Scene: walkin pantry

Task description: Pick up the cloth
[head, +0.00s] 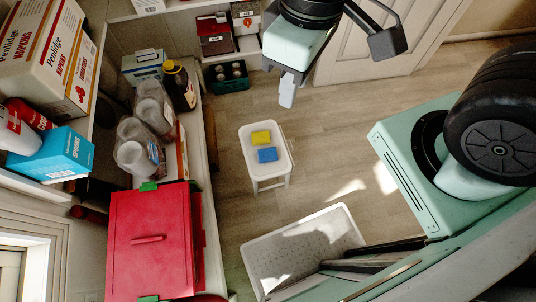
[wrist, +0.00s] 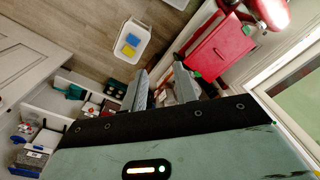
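A yellow folded piece (head: 261,137) and a blue folded piece (head: 267,155) lie side by side on a small white stool (head: 287,166) in the middle of the head view. They look like cloths or sponges; I cannot tell which is the cloth. My gripper (head: 287,94) hangs at the top of the head view, apart from the stool. In the wrist view my gripper (wrist: 160,78) has its two fingers apart, with nothing held between them.
A white tray-like surface (head: 335,222) stands below the stool. At left, a counter holds a red bin (head: 150,265), clear jars (head: 133,157) and a dark bottle (head: 180,88). A white door (head: 360,50) is at the back. Wooden floor (head: 340,130) is clear right of the stool.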

